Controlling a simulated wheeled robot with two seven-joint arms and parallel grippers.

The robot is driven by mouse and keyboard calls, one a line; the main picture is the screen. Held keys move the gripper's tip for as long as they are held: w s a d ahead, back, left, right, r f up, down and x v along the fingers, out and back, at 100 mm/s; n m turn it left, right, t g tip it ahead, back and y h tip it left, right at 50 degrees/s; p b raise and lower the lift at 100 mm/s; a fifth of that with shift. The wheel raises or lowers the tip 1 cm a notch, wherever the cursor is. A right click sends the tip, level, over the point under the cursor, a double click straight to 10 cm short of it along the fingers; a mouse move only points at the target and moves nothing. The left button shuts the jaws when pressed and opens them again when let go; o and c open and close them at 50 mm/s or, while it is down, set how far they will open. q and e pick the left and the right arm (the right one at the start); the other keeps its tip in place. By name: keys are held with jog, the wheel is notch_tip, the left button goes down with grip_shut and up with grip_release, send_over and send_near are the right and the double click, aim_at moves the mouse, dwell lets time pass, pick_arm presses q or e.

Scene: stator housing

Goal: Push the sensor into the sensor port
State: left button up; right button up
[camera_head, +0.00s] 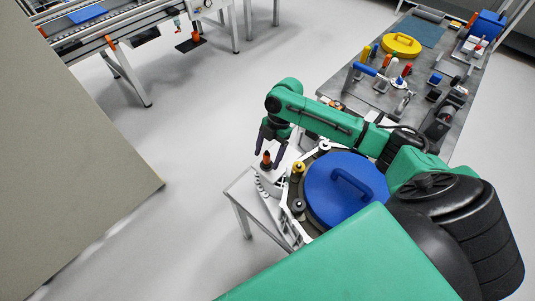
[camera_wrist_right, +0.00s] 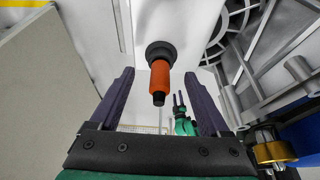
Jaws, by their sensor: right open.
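The orange sensor (camera_wrist_right: 160,76) with black ends shows in the right wrist view. Its black collar meets a white surface; how deep it sits in the port cannot be told. In the head view it is small and dark orange (camera_head: 266,160), upright on the white part of the stator housing (camera_head: 287,208). My right gripper (camera_head: 270,146) is open above and around it, its purple fingers (camera_wrist_right: 159,76) on either side with gaps visible. The left gripper is not in the head view; a small, distant green and dark gripper-like shape (camera_wrist_right: 184,122) shows in the wrist view.
A blue lid (camera_head: 340,200) with a handle lies on the housing, beside brass-coloured fittings (camera_head: 298,168). A grey table (camera_head: 375,98) with tools and a yellow lid (camera_head: 401,45) stands at the upper right. A conveyor (camera_head: 110,28) is at the upper left. The floor between is clear.

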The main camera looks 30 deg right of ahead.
jog(key=shift+p+v, duration=1.8)
jog(key=shift+v, duration=0.4)
jog(key=shift+r, duration=0.1)
jog(key=b+v, duration=0.4)
jog(key=v, duration=1)
jog(key=shift+d, duration=0.15)
